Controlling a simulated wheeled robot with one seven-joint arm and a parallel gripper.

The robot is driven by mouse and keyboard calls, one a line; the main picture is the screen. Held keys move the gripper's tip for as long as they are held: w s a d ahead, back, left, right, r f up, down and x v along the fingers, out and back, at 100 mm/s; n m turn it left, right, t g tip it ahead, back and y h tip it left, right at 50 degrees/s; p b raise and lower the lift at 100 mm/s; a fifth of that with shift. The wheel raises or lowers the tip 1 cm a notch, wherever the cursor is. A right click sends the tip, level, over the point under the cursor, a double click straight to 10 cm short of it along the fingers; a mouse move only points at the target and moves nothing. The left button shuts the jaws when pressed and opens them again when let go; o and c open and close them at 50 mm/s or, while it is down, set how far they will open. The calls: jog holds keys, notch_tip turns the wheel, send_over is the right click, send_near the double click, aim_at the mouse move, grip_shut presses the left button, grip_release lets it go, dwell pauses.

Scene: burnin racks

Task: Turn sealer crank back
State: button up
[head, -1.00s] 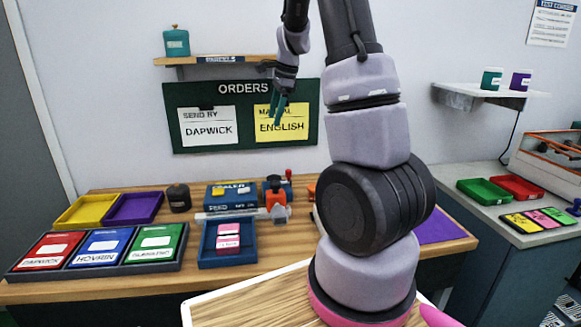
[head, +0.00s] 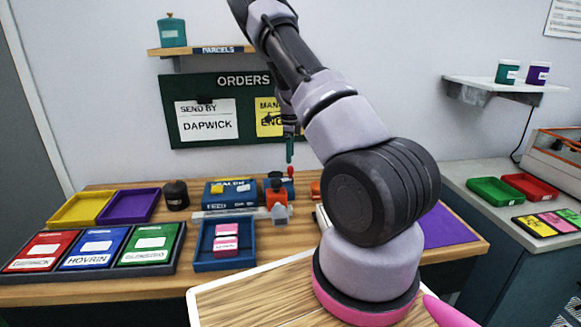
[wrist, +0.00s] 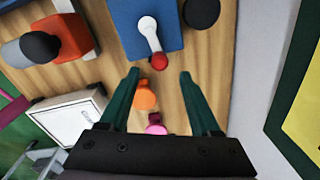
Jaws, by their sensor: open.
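The sealer (head: 228,198) is a blue box on the wooden bench. Its crank shows in the wrist view as a pale arm (wrist: 149,32) on the blue body (wrist: 122,18), ending in a red knob (wrist: 159,62). The red knob also shows in the head view (head: 290,171). My gripper (head: 289,152) points down above the knob, with green fingers. In the wrist view my gripper (wrist: 159,75) is open and empty, and the knob appears between and just beyond the fingertips. I cannot tell the exact height gap.
An orange-and-grey press part (head: 277,198) stands beside the sealer. An orange object (wrist: 145,97) and a pink object (wrist: 155,125) lie below the gripper. A black jar (head: 177,196) and a blue tray (head: 225,262) are on the bench. The orders board (head: 185,143) hangs behind.

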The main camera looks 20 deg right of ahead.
aim_at(290, 167)
notch_tip(290, 167, down, 6)
jog(key=shift+w+d+r, duration=0.1)
jog(key=shift+r, duration=0.05)
grip_shut()
